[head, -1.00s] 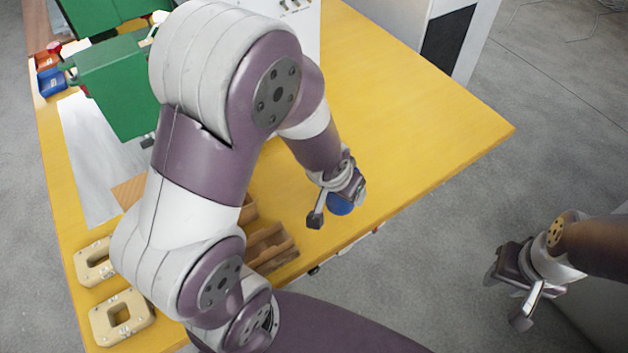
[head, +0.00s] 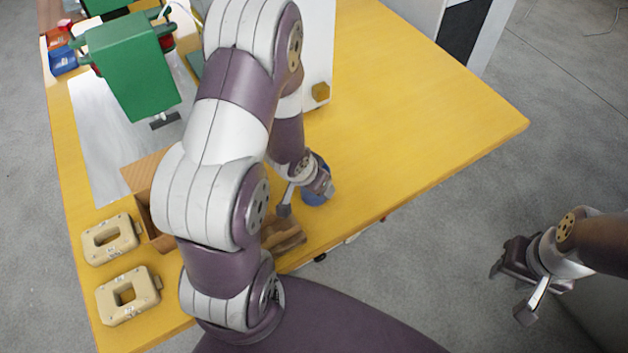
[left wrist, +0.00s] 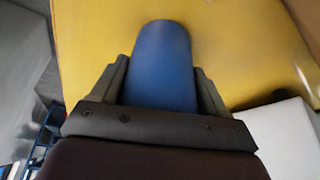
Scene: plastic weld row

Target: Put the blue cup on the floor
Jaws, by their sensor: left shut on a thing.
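The blue cup (head: 317,192) is at my left gripper, over the front part of the yellow table (head: 430,110). My left gripper (head: 306,198) is shut on it; the arm and fingers hide part of the cup in the head view. In the left wrist view the blue cup (left wrist: 165,65) sits between the two fingers of the left gripper (left wrist: 162,90), with yellow tabletop behind it. I cannot tell whether the cup touches the table. My right gripper (head: 512,287) is empty and open over the grey floor (head: 430,250) at the right.
A green machine (head: 130,65) stands at the back left. Two beige blocks with openings (head: 110,238) (head: 128,295) and a brown wooden box (head: 145,175) are at the left front. The table's right half is bare. Grey floor lies open beyond its right edge.

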